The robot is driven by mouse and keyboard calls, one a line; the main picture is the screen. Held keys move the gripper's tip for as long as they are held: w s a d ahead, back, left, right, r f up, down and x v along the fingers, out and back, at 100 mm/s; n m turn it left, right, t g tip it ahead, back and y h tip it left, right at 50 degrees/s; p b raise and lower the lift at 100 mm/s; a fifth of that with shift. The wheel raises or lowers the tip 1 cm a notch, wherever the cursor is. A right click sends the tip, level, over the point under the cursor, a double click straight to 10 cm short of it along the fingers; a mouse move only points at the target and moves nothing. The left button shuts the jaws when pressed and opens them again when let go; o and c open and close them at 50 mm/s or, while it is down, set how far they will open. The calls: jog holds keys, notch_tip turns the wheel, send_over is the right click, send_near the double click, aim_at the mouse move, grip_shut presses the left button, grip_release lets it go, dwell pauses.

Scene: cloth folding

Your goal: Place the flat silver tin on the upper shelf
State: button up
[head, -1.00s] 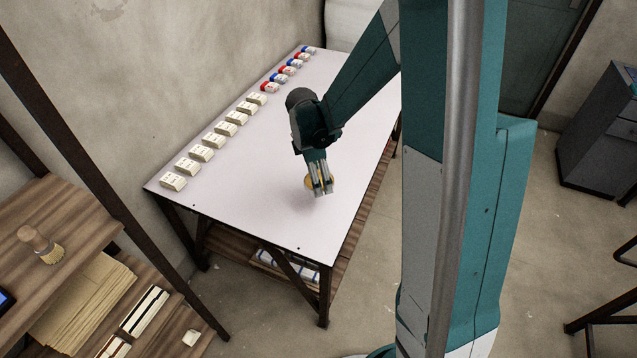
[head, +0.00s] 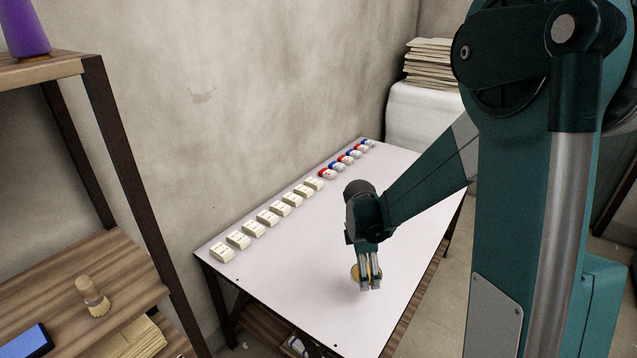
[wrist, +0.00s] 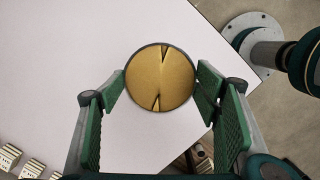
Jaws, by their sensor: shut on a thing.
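My gripper (head: 370,284) is shut on a round flat tin (head: 357,273). The tin's face looks golden with two dark wedge marks, and its thin rim is grey. In the wrist view the tin (wrist: 160,78) sits between the green finger pads, with the white tabletop behind it. In the head view the gripper points down over the near part of the white table, with a faint shadow below; the exact height is hard to tell. The upper shelf (head: 62,66) is the top visible board of the wooden rack at far left, cut by the frame edge.
A purple object (head: 24,28) stands on the upper shelf. The lower shelf board (head: 60,290) bears a brush (head: 93,297) and a blue-screened device (head: 25,341). Several small cream blocks (head: 253,229) and red-blue ones line the table's (head: 310,258) wall side. A dark rack post (head: 130,170) stands between.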

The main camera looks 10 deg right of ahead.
jog(key=shift+w, duration=0.15)
jog(key=shift+w+a+m, duration=0.25)
jog(key=shift+w+m, duration=0.4)
jog(key=shift+m, duration=0.25)
jog(key=w+a+f+m+y, duration=0.1)
jog(key=w+a+m, duration=0.1)
jog(key=w+m, duration=0.4)
jog(key=w+a+f+m+g, duration=0.1)
jog(key=w+a+m, duration=0.2)
jog(key=w+m, duration=0.3)
jog(key=shift+m+g+y, duration=0.3)
jog(key=shift+m+y, duration=0.1)
jog(key=shift+m, duration=1.1)
jog(key=shift+w, duration=0.15)
jog(key=w+d, duration=0.5)
jog(key=w, duration=0.5)
jog(key=w+d+r+p, duration=0.1)
jog(key=w+d, duration=0.5)
jog(key=w, duration=0.4)
jog(key=w+d+r+p, duration=0.1)
jog(key=w+d, duration=0.5)
jog(key=w, duration=0.4)
jog(key=shift+r, duration=0.15)
